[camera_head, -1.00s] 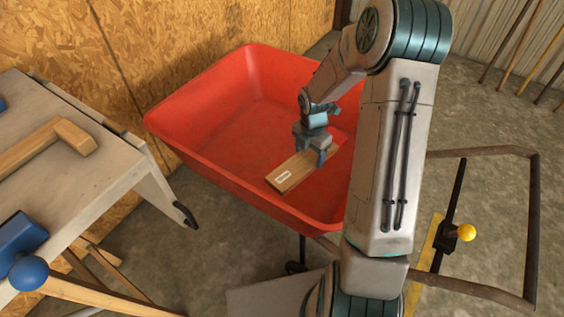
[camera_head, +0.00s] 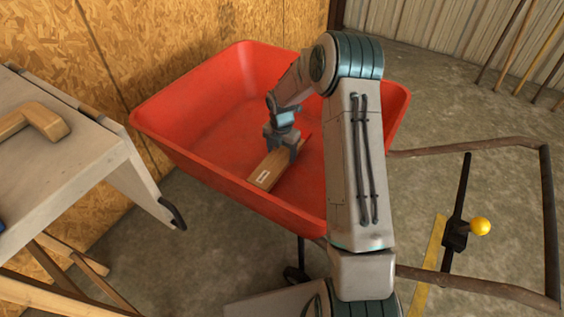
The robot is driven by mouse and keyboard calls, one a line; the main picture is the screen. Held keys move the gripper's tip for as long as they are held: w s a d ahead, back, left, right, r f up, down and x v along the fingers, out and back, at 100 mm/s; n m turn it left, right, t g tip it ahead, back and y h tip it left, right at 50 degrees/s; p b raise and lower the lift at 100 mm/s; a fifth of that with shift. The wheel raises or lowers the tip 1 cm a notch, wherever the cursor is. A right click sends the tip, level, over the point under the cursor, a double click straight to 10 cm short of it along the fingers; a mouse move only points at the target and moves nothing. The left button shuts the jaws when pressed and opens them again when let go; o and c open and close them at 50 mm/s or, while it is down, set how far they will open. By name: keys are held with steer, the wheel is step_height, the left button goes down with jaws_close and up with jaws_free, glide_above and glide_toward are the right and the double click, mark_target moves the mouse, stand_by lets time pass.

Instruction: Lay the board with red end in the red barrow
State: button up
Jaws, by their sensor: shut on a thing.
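The red barrow (camera_head: 205,130) fills the middle of the head view, its tray open upward. My gripper (camera_head: 280,150) is inside the tray's outline, pointing down, and is shut on the wooden board (camera_head: 268,168). The board has a white label near its front end. A bit of red shows at its far end (camera_head: 308,136), partly hidden behind my gripper. The board lies slantwise within the tray's outline, its front end close to the front wall. I cannot tell whether it touches the tray floor. My arm hides part of the tray's right side.
A grey workbench (camera_head: 70,165) with a wooden-handled tool (camera_head: 45,120) stands at the left. The barrow's brown handles (camera_head: 470,146) reach right. A yellow knob (camera_head: 480,227) on a black lever is at the right. A chipboard wall (camera_head: 180,50) stands behind.

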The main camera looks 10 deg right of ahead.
mark_target(281, 154)
step_height(281, 154, down, 4)
steer(key=shift+f+b, duration=0.1)
steer(key=shift+b, duration=0.9)
steer(key=o, duration=1.1)
steer(key=shift+o, duration=0.2)
